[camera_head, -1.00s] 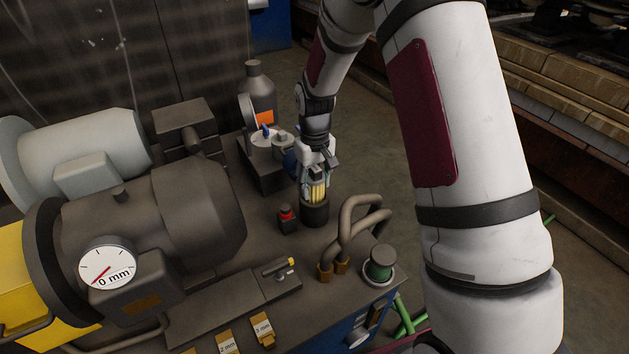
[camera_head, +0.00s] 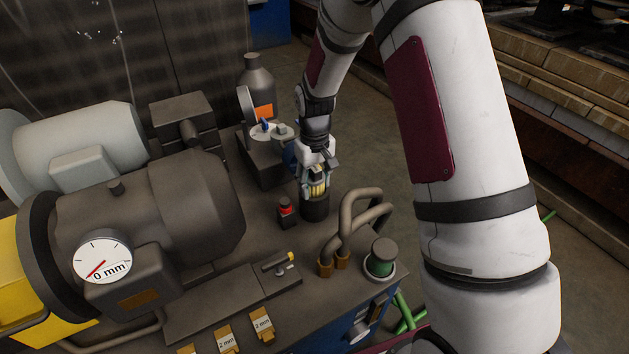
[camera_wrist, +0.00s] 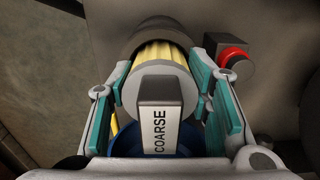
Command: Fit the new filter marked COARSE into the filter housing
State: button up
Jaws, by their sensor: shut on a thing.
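The new filter (camera_wrist: 160,100) has yellow pleats, a pale end cap and a tab marked COARSE. My gripper (camera_wrist: 165,88) is shut on it, with teal finger pads on both sides of the cap in the wrist view. In the head view my gripper (camera_head: 317,170) points down over the dark round filter housing (camera_head: 315,208). The filter's yellow pleats (camera_head: 317,188) show between the fingers and the housing rim. The filter's lower end is inside the housing (camera_wrist: 150,38). How deep it sits is hidden.
A red button on a small box (camera_head: 286,207) stands just left of the housing. Curved pipes (camera_head: 350,235) rise to its right. A large motor (camera_head: 150,215) fills the left.

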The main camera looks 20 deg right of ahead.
jog(key=o, duration=1.3)
jog(key=shift+c, duration=0.2)
notch_tip(320, 180, up, 12)
